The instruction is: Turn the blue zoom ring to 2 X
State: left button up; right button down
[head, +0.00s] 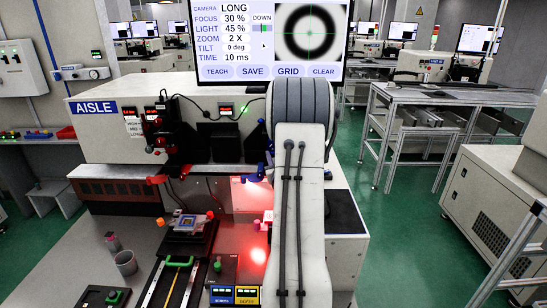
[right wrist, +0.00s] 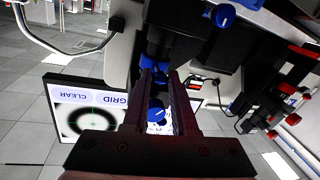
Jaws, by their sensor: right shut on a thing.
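My right gripper (right wrist: 158,82) points away from the wrist camera, its two dark fingers shut on a blue ring (right wrist: 152,62) at their tips. The fingers hide part of the ring. A blue knob (right wrist: 156,115) shows between the fingers, closer to the camera, and another blue knob (right wrist: 223,15) stands above right, apart from the gripper. In the head view my right arm covers much of the optics, and only small blue parts (head: 262,171) show beside it. The monitor (head: 235,42) reads ZOOM 2 X, with a dark ring and green cross. My left gripper is not in view.
The AISLE machine (head: 95,108) carries red knobs (head: 160,141) on its left. Below, a stage (head: 187,224) holds a small part beside a red-lit patch. A grey cup (head: 125,263) and blue and yellow control boxes (head: 236,292) stand on the bench.

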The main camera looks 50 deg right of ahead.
jog(key=c, duration=0.7)
grip_release()
jog(key=shift+w, duration=0.1)
jog(key=shift+b+v, duration=5.3)
jog(key=shift+b, duration=0.05)
